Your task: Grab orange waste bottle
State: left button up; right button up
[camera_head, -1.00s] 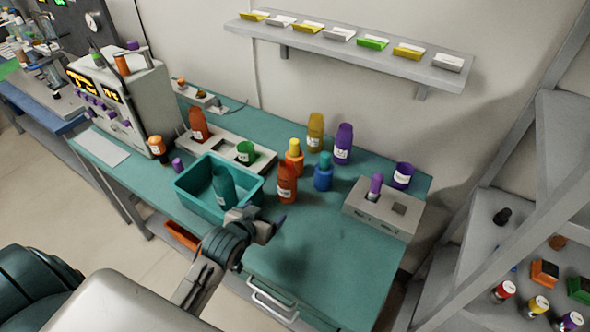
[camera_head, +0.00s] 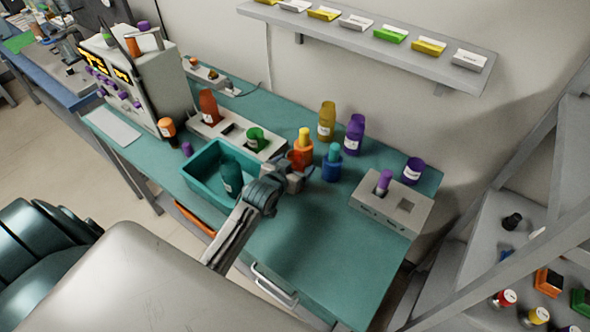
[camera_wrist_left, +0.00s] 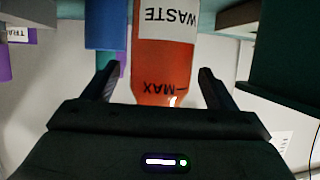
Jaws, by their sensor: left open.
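The orange waste bottle (camera_wrist_left: 158,70) fills the middle of the left wrist view, with "WASTE" and "MAX" on it appearing upside down. My left gripper (camera_wrist_left: 157,76) is open, with one finger on each side of the bottle's near end and visible gaps between. In the head view the left gripper (camera_head: 292,180) is at the bottle (camera_head: 294,159) and partly hides it. A yellow-topped bottle (camera_head: 305,136) stands close behind it. My right gripper is not in view.
A blue bottle (camera_head: 331,166) stands close to the right of the orange one. A teal bin (camera_head: 190,172) holding a dark teal bottle (camera_head: 232,178) is to the left. A grey holder block (camera_head: 385,214) stands at right. The front right of the teal table is clear.

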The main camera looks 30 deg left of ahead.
pick_arm(q)
jog(key=shift+x, duration=1.3)
jog(key=shift+c, duration=0.2)
jog(key=c, duration=1)
jog(key=shift+c, duration=0.2)
